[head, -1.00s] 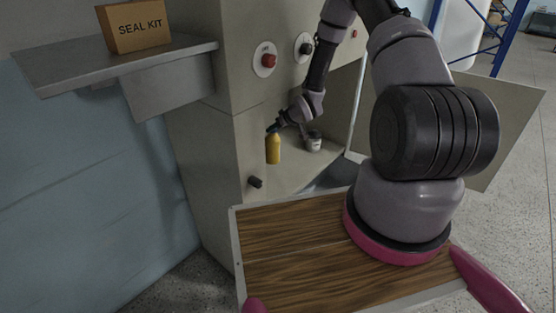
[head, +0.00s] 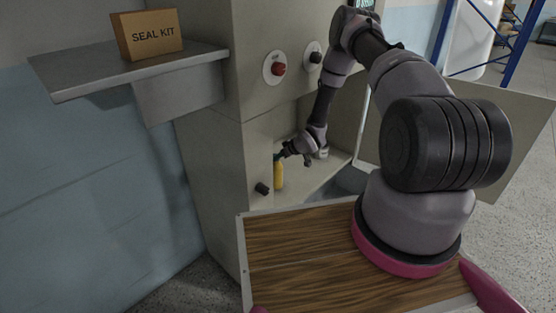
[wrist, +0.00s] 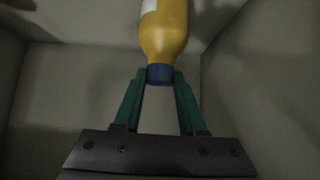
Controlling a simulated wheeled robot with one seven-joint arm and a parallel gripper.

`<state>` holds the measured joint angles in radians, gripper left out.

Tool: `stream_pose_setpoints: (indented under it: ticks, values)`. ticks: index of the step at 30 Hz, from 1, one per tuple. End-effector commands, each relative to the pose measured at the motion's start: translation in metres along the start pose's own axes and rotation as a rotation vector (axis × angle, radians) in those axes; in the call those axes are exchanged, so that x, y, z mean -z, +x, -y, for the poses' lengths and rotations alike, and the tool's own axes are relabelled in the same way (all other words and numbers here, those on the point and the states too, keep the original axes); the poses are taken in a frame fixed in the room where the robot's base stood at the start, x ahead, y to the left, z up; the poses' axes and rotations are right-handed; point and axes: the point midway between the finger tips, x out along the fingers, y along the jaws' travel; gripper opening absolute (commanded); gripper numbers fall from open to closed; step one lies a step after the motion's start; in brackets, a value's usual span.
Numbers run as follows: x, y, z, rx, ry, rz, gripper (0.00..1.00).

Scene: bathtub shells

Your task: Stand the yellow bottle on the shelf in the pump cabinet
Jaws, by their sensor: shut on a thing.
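The yellow bottle (head: 278,176) is inside the open lower bay of the pump cabinet (head: 205,165), near its left wall. The cabinet's front edge seems to hide part of its left side. My gripper (head: 280,157) is above the bottle and shut on its blue cap (wrist: 160,74). In the wrist view the green fingers flank the cap, and the yellow body (wrist: 165,32) with a white label runs out of the top of the picture. The bottle looks upright in the head view. Its base is low over the shelf (head: 305,183); I cannot tell whether it touches.
A black knob (head: 262,189) sticks out of the cabinet front beside the opening. The cabinet door (head: 500,120) stands open at right. My forearm blocks part of the bay. A seal kit box (head: 148,35) stands on a grey ledge (head: 130,70) at upper left.

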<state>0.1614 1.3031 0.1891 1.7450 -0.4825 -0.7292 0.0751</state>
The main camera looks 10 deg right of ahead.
Motion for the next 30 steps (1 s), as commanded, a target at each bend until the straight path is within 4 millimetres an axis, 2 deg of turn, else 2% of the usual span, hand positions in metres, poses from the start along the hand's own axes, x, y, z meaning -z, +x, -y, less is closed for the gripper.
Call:
stream_pose_setpoints:
  ticks: [3,13,14,15,16,26,30]
  values:
    - [-0.009,0.009,0.000,0.000,-0.001,-0.001,0.00]
    - [-0.011,0.011,0.000,0.000,0.000,-0.001,0.00]
    - [-0.011,0.011,0.000,0.000,0.001,0.000,0.48]
    - [-0.011,0.010,0.000,0.000,0.000,0.000,0.63]
    - [-0.011,0.010,0.000,0.000,0.000,0.000,0.70]
    - [-0.010,0.009,0.000,0.000,0.000,0.000,0.70]
    - [-0.009,-0.004,-0.001,-0.001,0.002,0.001,0.70]
